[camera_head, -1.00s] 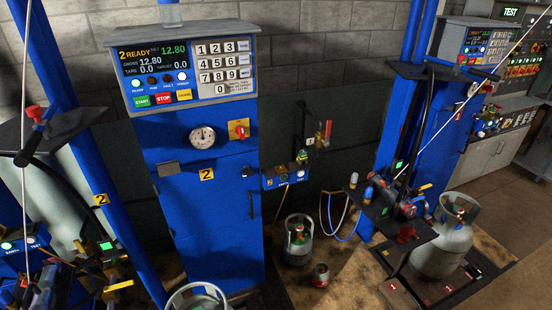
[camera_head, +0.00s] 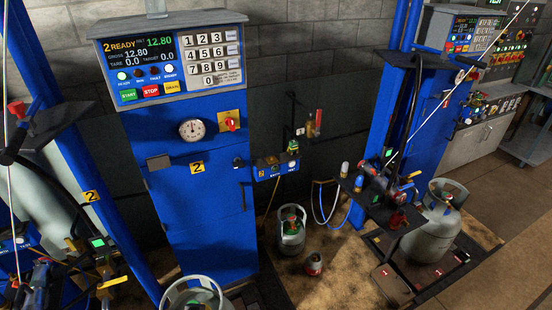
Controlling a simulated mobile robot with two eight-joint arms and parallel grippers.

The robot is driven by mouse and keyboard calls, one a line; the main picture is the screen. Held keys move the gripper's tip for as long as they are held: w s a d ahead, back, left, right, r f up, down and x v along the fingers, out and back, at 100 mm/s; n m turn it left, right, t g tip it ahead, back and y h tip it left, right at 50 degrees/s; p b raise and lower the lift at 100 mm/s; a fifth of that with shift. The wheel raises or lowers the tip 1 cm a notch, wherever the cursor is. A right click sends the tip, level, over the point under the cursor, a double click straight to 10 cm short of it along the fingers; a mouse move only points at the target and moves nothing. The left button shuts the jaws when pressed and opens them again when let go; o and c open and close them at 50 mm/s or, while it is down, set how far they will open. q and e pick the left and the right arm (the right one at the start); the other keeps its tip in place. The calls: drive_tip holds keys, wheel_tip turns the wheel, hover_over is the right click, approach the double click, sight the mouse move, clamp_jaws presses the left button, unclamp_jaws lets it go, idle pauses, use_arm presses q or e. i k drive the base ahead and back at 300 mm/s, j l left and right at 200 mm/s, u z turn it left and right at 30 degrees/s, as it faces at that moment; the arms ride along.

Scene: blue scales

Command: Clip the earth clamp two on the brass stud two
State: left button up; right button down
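Scale station two is the blue cabinet (camera_head: 205,215) marked 2 in the middle of the head view. A small blue box (camera_head: 277,168) with lit indicators sits at its right side, and a yellow cable (camera_head: 271,197) hangs from it. A small green and brass-coloured fitting (camera_head: 292,147) stands at the top of this box; I cannot tell whether it is the earth clamp two or another part. I cannot make out the brass stud two for certain. Neither of my grippers shows in the view.
A grey gas cylinder (camera_head: 291,230) and a small red-topped canister (camera_head: 313,264) stand on the floor right of the cabinet. Another cylinder (camera_head: 198,293) is cut off at the bottom edge. A larger cylinder (camera_head: 436,228) stands at the right station. Open floor lies at lower right.

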sight(293, 147)
drive_tip(key=l+u, duration=0.25)
drive_tip(key=l, duration=0.35)
drive_tip(key=k+l+u, duration=0.1)
drive_tip(key=l+u, duration=0.15)
drive_tip(key=l, duration=0.35)
drive_tip(key=i+l+u, duration=0.25)
drive_tip(key=l+u, duration=0.25)
drive_tip(key=i+l+u, duration=0.2)
drive_tip(key=l, duration=0.25)
drive_tip(key=i+l+u, duration=0.75)
drive_tip(key=i+l, duration=0.15)
drive_tip(key=i, duration=0.15)
drive_tip(key=u, duration=0.05)
